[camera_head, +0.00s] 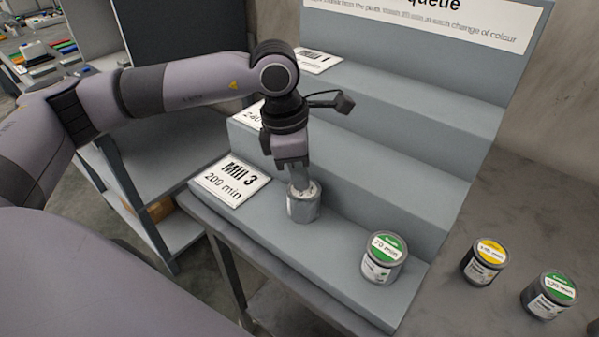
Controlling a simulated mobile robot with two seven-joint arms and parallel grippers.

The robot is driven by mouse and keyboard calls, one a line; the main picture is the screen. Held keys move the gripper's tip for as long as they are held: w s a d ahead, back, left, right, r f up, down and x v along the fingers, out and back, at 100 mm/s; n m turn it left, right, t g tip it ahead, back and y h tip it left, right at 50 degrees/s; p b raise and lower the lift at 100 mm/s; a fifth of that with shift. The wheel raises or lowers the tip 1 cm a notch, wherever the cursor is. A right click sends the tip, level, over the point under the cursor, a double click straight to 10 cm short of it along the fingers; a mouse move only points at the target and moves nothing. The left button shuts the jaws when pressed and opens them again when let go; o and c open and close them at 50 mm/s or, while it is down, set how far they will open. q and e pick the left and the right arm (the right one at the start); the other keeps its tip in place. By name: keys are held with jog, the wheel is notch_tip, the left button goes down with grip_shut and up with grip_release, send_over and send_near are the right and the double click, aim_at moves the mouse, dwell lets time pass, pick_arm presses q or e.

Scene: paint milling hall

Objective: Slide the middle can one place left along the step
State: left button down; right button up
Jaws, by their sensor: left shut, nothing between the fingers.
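My left gripper (299,180) is shut and points down at a grey-white can (304,210) on the lowest step. Its fingertips are at the top of that can and hide part of its lid; I cannot tell whether they touch it. A can with a green label reading 70 min (382,258) stands upright further right on the same step (335,243). A Mill 3 card marked 200 min (231,182) lies at the step's left end. My right gripper is not in view.
Two more cans, one yellow-labelled (485,262) and one green-labelled (549,295), stand on the grey table to the right. Higher steps (400,150) rise behind the lowest one. The step between the two cans is clear. A shelf unit (160,170) stands at left.

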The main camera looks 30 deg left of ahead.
pick_arm(q)
jog(key=shift+s+f, duration=0.1)
jog(key=shift+f, duration=0.25)
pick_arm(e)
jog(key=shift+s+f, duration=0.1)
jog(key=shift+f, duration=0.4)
pick_arm(q)
jog(key=shift+s+f, duration=0.15)
jog(key=s+a+b, duration=0.2)
jog(key=a, duration=0.1)
jog(key=shift+a+f, duration=0.15)
jog(key=shift+s+a, duration=0.15)
jog(key=shift+a, duration=0.2)
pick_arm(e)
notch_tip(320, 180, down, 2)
pick_arm(q)
jog(key=shift+r, duration=0.3)
jog(key=shift+a+r+p, duration=0.15)
jog(key=shift+r+p, duration=0.15)
jog(key=shift+r, duration=0.25)
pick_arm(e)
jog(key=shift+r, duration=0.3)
